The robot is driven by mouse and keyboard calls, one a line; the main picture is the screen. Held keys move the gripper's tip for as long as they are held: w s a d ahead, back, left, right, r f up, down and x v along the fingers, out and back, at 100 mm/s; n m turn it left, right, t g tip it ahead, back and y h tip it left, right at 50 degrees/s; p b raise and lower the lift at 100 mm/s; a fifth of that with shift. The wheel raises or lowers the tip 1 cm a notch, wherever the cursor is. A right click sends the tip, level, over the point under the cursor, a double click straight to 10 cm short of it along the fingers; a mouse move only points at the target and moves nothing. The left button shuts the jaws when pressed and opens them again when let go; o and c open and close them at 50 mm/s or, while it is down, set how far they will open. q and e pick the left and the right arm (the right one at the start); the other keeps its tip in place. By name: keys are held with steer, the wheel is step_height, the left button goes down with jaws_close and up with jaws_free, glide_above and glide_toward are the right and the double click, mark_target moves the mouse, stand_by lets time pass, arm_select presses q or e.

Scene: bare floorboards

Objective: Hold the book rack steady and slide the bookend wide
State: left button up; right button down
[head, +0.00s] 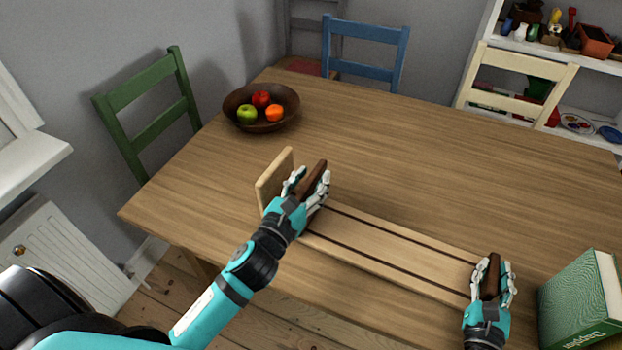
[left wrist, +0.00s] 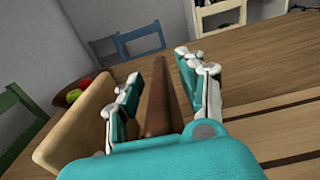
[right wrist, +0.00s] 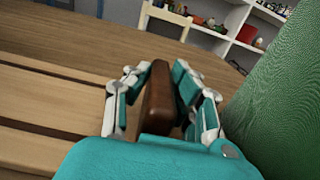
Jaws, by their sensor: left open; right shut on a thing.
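The book rack (head: 400,255) is a long, pale slatted base on the table with two dark grooves. A pale upright end panel (head: 273,180) stands at its left end; it also shows in the left wrist view (left wrist: 75,125). Just right of that panel is a dark brown upright (left wrist: 157,97), and another dark brown upright (right wrist: 159,97) stands toward the rack's right end. I cannot tell which is the bookend. My left gripper (head: 309,175) is open, its fingers either side of the left upright with gaps showing. My right gripper (head: 493,266) is shut on the right upright.
A green book (head: 575,308) stands close to the right of my right gripper. A fruit bowl (head: 237,118) sits at the table's far left. The table (head: 430,150) behind the rack is clear. Chairs and a shelf stand beyond.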

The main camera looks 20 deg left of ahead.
arm_select(q)
jaws_close()
stand_by(0.3)
arm_select(e)
steer(key=shift+a, duration=0.15)
arm_select(q)
steer(key=d, duration=1.3)
steer(key=shift+s+d, duration=0.35)
steer(key=shift+s, duration=0.05)
jaws_free()
steer(key=shift+a, duration=0.15)
